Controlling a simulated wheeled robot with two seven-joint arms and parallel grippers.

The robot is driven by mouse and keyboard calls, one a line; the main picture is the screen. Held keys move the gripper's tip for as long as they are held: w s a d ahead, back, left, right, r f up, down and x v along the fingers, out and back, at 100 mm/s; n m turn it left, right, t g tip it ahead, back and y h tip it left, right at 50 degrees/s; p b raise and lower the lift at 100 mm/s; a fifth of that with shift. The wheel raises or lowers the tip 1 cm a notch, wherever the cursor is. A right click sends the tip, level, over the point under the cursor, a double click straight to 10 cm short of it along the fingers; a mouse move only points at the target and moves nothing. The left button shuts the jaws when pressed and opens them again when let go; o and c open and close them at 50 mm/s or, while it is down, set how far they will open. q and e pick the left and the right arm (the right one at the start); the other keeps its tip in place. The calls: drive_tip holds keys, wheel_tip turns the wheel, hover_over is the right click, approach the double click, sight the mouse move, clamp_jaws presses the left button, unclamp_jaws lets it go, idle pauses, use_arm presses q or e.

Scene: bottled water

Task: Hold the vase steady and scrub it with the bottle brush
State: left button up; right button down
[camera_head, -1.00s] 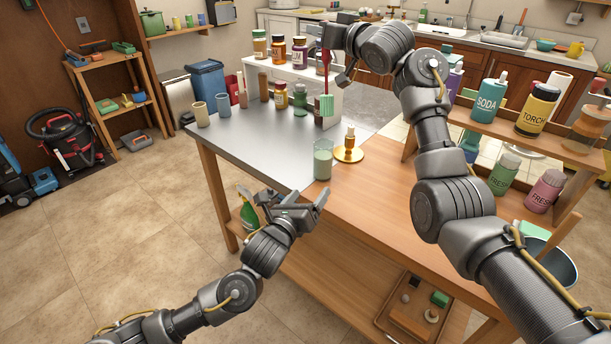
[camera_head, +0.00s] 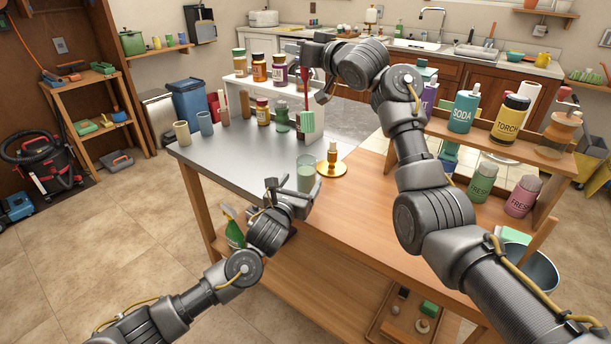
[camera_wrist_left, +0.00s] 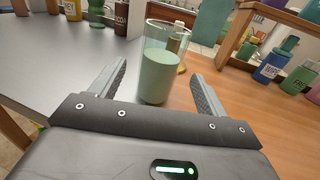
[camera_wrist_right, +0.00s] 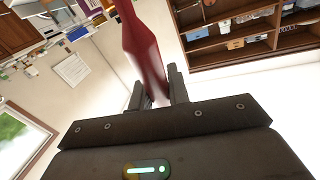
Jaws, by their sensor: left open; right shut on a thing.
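The vase (camera_head: 306,176) is a clear glass with pale green lower contents or colouring. It stands upright on the table near its front edge. My left gripper (camera_head: 298,192) is open just in front of it. In the left wrist view the vase (camera_wrist_left: 158,76) stands between and slightly beyond the open fingers (camera_wrist_left: 157,88); I see no clear contact. My right gripper (camera_head: 312,68) is shut on the red handle of the bottle brush (camera_head: 308,122). The brush hangs with its green head down, behind the vase and apart from it. The red handle (camera_wrist_right: 147,50) fills the jaws in the right wrist view.
A gold candle holder (camera_head: 332,168) stands close behind the vase, to its right. Several jars and bottles stand on and before a white riser (camera_head: 238,98) at the back. A wooden shelf (camera_head: 490,140) with bottles stands at right. The table's front left is clear.

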sight(302, 180)
use_arm(q)
drive_tip(key=shift+x, duration=2.65)
drive_tip(key=shift+s, duration=0.1)
drive_tip(key=shift+c, duration=0.3)
drive_tip(key=c, duration=1.1)
drive_tip(key=o, duration=0.5)
drive_tip(key=c, duration=0.4)
drive_tip(key=shift+o, duration=0.2)
